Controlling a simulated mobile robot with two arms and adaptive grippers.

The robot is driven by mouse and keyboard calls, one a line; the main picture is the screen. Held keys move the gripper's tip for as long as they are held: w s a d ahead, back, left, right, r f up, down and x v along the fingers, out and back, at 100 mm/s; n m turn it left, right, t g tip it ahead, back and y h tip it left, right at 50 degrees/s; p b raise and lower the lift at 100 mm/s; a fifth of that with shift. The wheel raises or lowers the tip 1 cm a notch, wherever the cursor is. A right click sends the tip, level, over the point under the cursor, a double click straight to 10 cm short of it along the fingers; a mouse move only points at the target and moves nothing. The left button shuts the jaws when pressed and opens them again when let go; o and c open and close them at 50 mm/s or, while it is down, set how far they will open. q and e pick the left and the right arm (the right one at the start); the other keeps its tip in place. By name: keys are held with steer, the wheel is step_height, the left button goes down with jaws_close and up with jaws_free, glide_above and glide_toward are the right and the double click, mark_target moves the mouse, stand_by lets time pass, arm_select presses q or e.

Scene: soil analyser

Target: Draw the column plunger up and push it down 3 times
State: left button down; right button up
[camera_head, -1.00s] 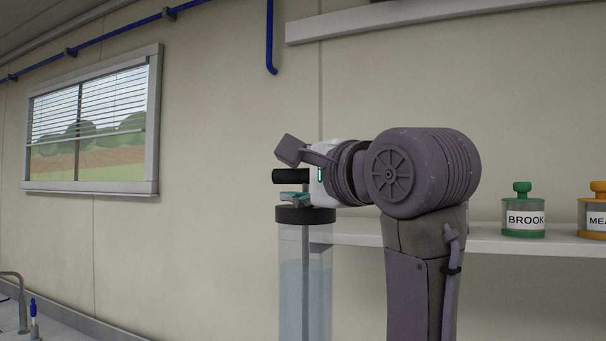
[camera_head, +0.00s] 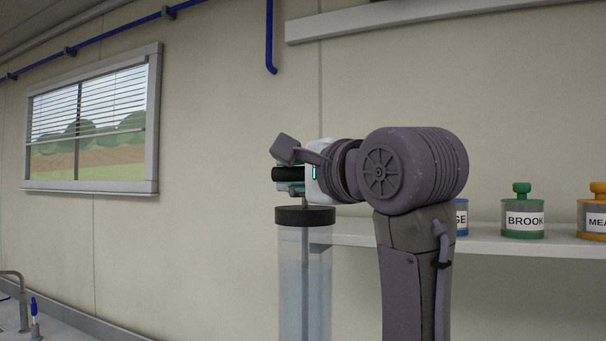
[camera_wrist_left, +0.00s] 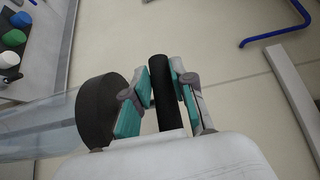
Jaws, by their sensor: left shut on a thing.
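The column (camera_head: 304,270) is a clear upright cylinder with a dark round cap (camera_head: 305,215) and pale blue liquid inside. Its plunger has a black bar handle (camera_head: 287,173) on a thin rod (camera_head: 304,202), standing a short way above the cap. My left gripper (camera_head: 291,176) is shut on the handle, with teal finger pads above and below it. In the left wrist view the black handle (camera_wrist_left: 170,92) lies between the pads of the left gripper (camera_wrist_left: 160,95), and the dark cap (camera_wrist_left: 100,110) is beside them. My right gripper is not in view.
A shelf (camera_head: 490,240) on the wall to the right holds labelled jars, among them a green one (camera_head: 522,220), an orange one (camera_head: 594,222) and a partly hidden blue one (camera_head: 461,218). A tap (camera_head: 20,295) stands at the lower left.

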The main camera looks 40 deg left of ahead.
arm_select(q)
step_height(320, 180, up, 12)
steer(key=p, duration=0.9)
steer(key=shift+f, duration=0.15)
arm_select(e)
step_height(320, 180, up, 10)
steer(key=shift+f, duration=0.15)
arm_select(q)
step_height(320, 180, down, 12)
steer(key=b, duration=1)
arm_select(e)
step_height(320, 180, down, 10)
arm_select(q)
step_height(320, 180, up, 12)
steer(key=p, duration=1)
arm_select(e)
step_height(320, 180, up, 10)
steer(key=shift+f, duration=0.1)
